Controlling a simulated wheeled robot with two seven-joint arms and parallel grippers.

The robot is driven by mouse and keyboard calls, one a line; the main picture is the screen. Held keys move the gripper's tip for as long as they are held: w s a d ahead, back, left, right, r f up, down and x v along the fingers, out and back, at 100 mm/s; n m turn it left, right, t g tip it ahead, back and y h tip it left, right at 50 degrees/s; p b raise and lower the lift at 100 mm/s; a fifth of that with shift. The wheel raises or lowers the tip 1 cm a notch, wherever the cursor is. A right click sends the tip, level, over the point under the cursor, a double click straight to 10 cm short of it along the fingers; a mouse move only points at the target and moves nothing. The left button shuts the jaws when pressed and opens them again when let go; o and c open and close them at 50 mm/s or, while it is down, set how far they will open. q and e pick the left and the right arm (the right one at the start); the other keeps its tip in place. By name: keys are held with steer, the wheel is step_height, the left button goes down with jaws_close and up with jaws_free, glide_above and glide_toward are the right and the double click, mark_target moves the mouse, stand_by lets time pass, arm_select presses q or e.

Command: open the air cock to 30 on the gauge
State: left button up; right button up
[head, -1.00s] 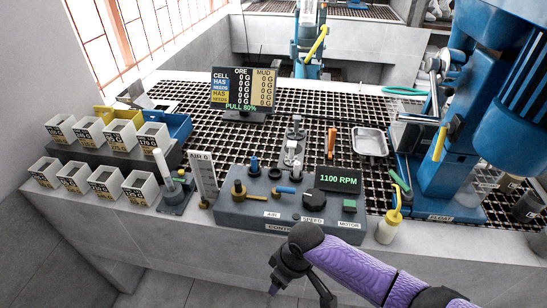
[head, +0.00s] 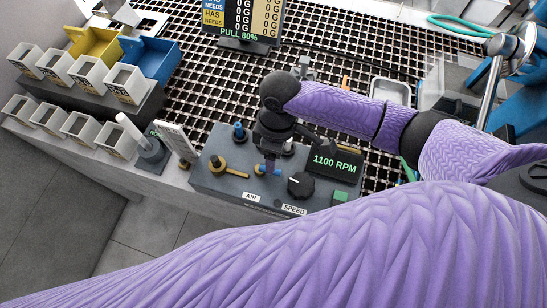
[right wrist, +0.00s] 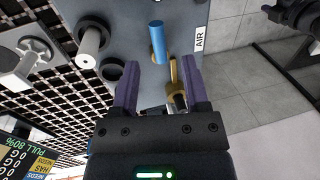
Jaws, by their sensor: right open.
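The air cock is a blue lever (head: 262,172) beside a brass fitting (head: 218,164) on the grey control box (head: 210,182), above the AIR label (head: 251,197). My right gripper (head: 270,166) is over the lever and hides part of it. In the right wrist view, my right gripper (right wrist: 157,85) is open and empty, pointing at the box. The blue lever (right wrist: 157,42) and the brass piece (right wrist: 176,85) show between and beyond its fingers; contact cannot be told. The white air gauge (head: 178,142) stands left of the box; its reading is not legible. My left gripper is not in view.
The black speed knob (head: 300,185) and 1100 RPM display (head: 336,164) are close to the right of my gripper. A blue-topped knob (head: 239,133) stands behind. White bins (head: 75,125) are at the left. My purple arm covers the front right.

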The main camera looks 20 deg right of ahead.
steer(key=f, duration=0.4)
steer(key=shift+s+a+f+b, duration=0.15)
steer(key=shift+s+a+b, duration=0.05)
steer(key=shift+s+b, duration=0.15)
jaws_close()
